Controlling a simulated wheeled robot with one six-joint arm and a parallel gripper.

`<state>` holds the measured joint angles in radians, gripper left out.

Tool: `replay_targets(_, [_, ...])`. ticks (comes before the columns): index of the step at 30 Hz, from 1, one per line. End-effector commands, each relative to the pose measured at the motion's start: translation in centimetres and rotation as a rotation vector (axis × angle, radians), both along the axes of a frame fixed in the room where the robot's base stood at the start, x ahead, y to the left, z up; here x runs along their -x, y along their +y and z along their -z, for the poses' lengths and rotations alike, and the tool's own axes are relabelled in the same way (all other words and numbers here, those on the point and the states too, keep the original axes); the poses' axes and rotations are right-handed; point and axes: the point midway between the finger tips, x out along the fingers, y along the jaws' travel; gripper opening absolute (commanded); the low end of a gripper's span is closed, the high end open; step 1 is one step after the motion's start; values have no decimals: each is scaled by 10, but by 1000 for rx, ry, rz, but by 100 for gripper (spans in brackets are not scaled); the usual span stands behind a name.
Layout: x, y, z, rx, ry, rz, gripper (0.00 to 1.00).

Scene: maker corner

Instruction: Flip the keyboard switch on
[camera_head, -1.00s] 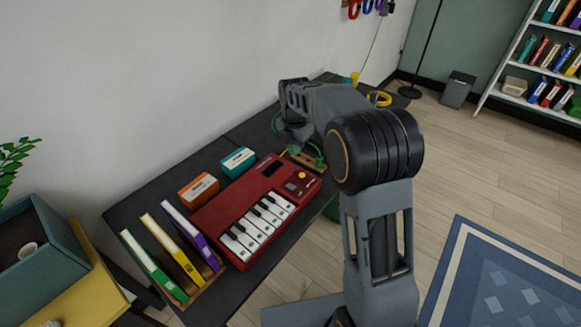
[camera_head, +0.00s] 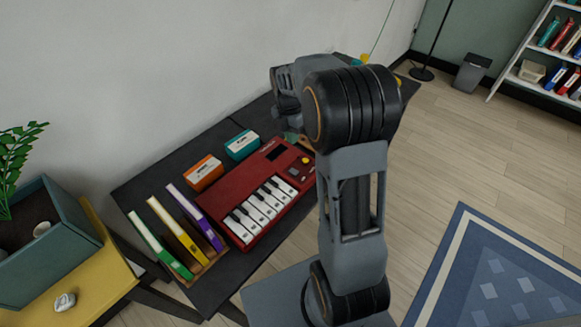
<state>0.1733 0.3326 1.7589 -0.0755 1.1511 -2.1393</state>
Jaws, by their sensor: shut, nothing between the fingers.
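The red keyboard (camera_head: 230,185) lies on the dark table, with white and black keys along its front. A yellow knob (camera_head: 305,160), a small dark screen and small controls sit at its far right end. I cannot tell which control is the switch or how it is set. My arm stands to the right of the keyboard and bends over the table beyond its far end. My gripper (camera_head: 284,108) is partly visible at the arm's end, above the table past the keyboard. Its fingertips are hard to make out, and I see nothing held.
An orange box (camera_head: 203,173) and a teal box (camera_head: 241,145) stand behind the keyboard. Upright green, yellow and purple books (camera_head: 175,238) stand left of it. A yellow side table (camera_head: 90,270) is at the lower left. The floor at right is open.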

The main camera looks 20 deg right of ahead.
Motion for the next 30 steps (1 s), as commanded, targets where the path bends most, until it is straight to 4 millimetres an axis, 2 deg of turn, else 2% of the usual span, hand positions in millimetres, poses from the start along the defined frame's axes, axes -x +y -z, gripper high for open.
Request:
replay_targets(7, [0,1,2,-1,1,-3,0])
replay_targets(11, [1,0,13,-1,4,-1,0])
replay_targets(24, [11,-6,92,0,4,1,0])
replay_targets(30, [14,-7,119,-1,4,1,0])
